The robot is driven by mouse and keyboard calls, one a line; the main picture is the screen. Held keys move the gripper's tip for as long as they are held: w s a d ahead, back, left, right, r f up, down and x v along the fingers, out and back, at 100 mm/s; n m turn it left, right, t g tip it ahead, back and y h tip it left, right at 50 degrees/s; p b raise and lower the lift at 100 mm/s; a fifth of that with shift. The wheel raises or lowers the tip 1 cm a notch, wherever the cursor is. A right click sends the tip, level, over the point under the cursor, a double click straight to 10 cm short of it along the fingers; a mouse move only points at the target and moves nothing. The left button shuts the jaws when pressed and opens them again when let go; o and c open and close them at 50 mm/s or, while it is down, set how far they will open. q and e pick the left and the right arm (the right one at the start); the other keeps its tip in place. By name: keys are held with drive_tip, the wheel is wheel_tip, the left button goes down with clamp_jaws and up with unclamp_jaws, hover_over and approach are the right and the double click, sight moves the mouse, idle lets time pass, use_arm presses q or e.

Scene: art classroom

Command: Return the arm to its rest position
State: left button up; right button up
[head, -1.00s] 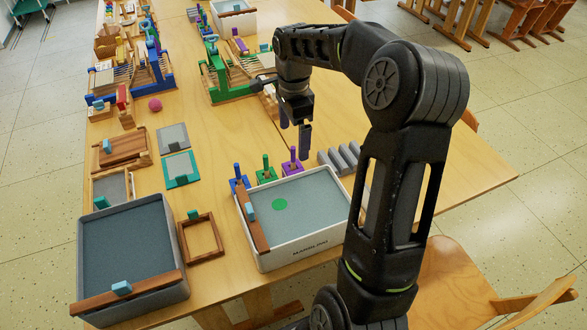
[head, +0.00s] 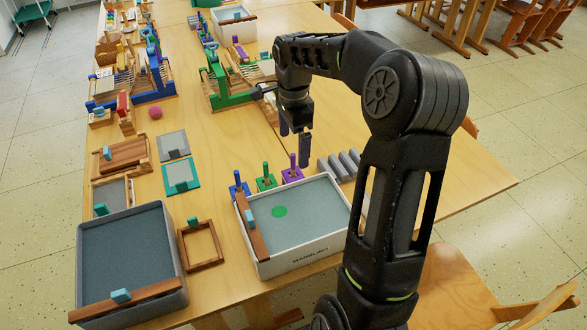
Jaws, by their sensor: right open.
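My right arm rises from the bottom right of the head view and bends over the table. My right gripper (head: 294,142) points down, open and empty, above the table. In the picture it is just beyond the purple post stand (head: 292,174) and the far edge of the white tub (head: 330,256). It appears apart from them. My left gripper is not in view.
A grey tub (head: 183,262) stands at the front left, with a wooden frame (head: 219,243) beside it. Green (head: 266,182) and blue (head: 238,187) post stands and a ridged grey block (head: 345,163) are near the white tub. A green loom (head: 217,88) stands farther back. Bare table (head: 225,140) lies left of the gripper.

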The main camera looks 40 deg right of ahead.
drive_tip(key=shift+r, duration=0.1)
wheel_tip(320, 180, up, 10)
drive_tip(key=p, duration=0.7)
drive_tip(key=shift+p, duration=0.35)
